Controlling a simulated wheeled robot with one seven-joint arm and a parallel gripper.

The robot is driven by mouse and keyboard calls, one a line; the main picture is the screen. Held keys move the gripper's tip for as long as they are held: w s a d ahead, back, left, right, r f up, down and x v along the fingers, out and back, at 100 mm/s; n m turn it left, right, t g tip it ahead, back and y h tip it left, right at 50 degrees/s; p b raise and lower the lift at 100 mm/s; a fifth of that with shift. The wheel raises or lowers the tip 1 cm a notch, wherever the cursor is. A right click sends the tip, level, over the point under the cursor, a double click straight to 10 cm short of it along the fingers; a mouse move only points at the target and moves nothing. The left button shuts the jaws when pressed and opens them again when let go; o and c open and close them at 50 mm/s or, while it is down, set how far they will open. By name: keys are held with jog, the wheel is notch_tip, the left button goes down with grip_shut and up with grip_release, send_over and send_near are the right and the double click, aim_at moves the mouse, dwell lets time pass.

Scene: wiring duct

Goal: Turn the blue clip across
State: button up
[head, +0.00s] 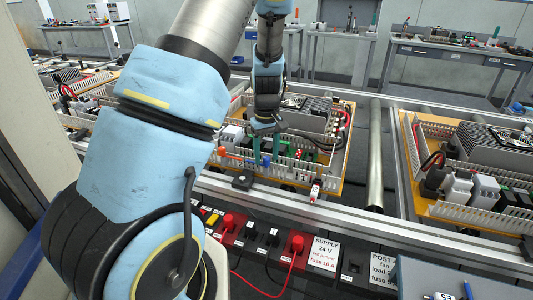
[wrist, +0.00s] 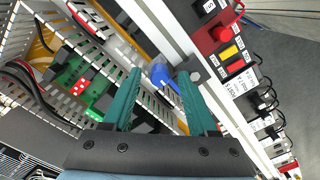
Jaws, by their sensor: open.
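The blue clip (wrist: 163,75) shows in the wrist view between the tips of my gripper (wrist: 160,82), at the slotted duct wall nearest the rail. A small blue patch of the clip (head: 266,161) also shows in the head view, just below the fingers. My gripper (head: 266,150) points down over the front duct of the middle panel. Its two teal fingers are open, one on each side of the clip. I cannot tell whether either finger touches it. The slotted white duct (head: 240,165) runs along the panel's front edge.
An orange piece (head: 222,152) lies left of the fingers on the duct. Green terminal blocks with a red part (wrist: 80,87) stand behind it. A second panel (head: 470,165) is at right.

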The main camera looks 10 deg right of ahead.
grip_shut()
dwell(0.5)
dwell(0.9)
